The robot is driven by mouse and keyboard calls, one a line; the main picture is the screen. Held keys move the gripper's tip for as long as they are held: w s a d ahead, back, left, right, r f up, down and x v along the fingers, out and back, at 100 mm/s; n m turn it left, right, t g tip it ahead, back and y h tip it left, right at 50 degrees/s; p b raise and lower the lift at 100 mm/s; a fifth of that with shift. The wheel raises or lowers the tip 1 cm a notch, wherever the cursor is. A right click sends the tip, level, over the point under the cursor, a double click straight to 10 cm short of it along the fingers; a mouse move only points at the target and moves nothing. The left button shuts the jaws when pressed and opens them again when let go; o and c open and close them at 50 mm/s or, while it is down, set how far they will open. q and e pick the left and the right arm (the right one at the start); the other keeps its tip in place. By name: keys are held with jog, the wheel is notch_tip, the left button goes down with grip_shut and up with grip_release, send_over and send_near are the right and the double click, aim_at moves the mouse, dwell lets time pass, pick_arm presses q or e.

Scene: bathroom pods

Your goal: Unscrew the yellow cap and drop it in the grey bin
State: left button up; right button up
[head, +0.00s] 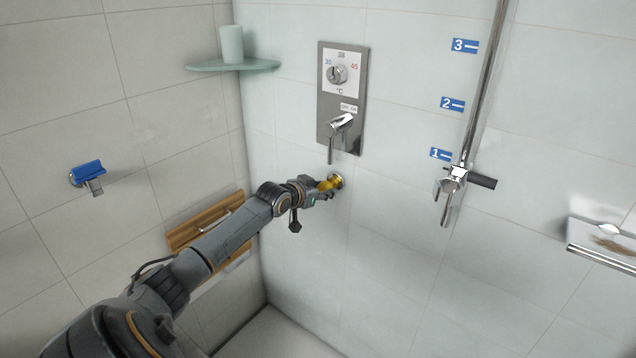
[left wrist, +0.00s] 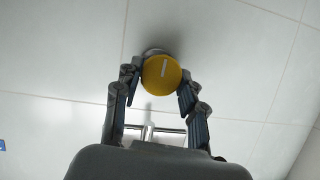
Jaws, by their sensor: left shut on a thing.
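The yellow cap (head: 325,185) sits at a round metal fitting (head: 337,181) on the tiled wall, below the shower control plate. My left gripper (head: 322,190) reaches it from the left and is shut on it. In the left wrist view the yellow cap (left wrist: 161,75) faces the camera with a pale line on it, and the two fingers of my left gripper (left wrist: 160,84) press on its sides. Part of the metal fitting shows behind the cap. Whether the cap is still threaded on cannot be told. No grey bin shows. My right gripper is not in view.
The control plate (head: 342,98) with its lever (head: 339,130) is just above the cap. A wooden folded seat (head: 205,219) is behind my left arm. A shower rail (head: 484,88) and handset holder (head: 455,186) stand to the right, with a small shelf (head: 604,240) beyond.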

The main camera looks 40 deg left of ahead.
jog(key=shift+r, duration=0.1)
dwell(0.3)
pick_arm(q)
jog(key=shift+s+d+p, duration=0.1)
jog(key=shift+s+p, duration=0.9)
jog(key=shift+s, duration=0.05)
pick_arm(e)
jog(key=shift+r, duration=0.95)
